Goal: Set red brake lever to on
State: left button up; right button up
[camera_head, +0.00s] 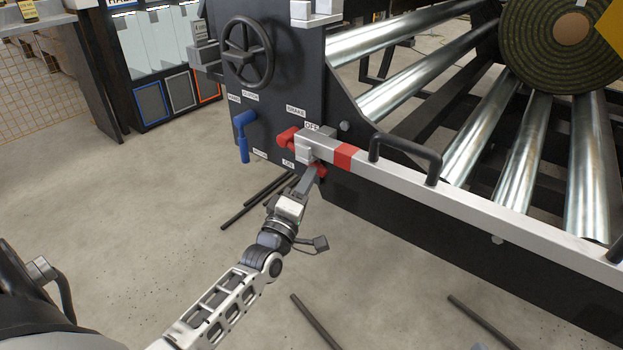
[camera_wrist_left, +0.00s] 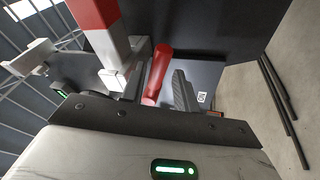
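The red brake lever (camera_head: 287,137) is on the dark side panel (camera_head: 262,90) of the roller machine, between the BRAKE and OFF labels above and the ON label (camera_head: 288,163) below. A white bar with a red band crosses in front of its middle. Another red part of it shows below the bar, by my left gripper (camera_head: 314,180). In the left wrist view the red lever (camera_wrist_left: 157,72) lies between the fingers of my left gripper (camera_wrist_left: 160,90), with a visible gap to the right finger. The fingers look open around it. My right gripper is not in view.
The white bar (camera_head: 450,199) runs close above my left gripper and carries a black handle (camera_head: 408,152). A blue lever (camera_head: 243,133) and a handwheel (camera_head: 247,52) are on the same panel. Dark rods (camera_head: 314,320) lie on the floor. The turf roll (camera_head: 545,40) rests on rollers.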

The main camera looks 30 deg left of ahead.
pick_arm(q)
jog(key=x, duration=0.2)
jog(key=shift+w, duration=0.25)
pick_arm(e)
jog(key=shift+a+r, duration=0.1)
pick_arm(q)
grip_shut()
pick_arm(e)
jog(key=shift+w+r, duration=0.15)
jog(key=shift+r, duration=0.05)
pick_arm(q)
jog(key=shift+f, duration=0.1)
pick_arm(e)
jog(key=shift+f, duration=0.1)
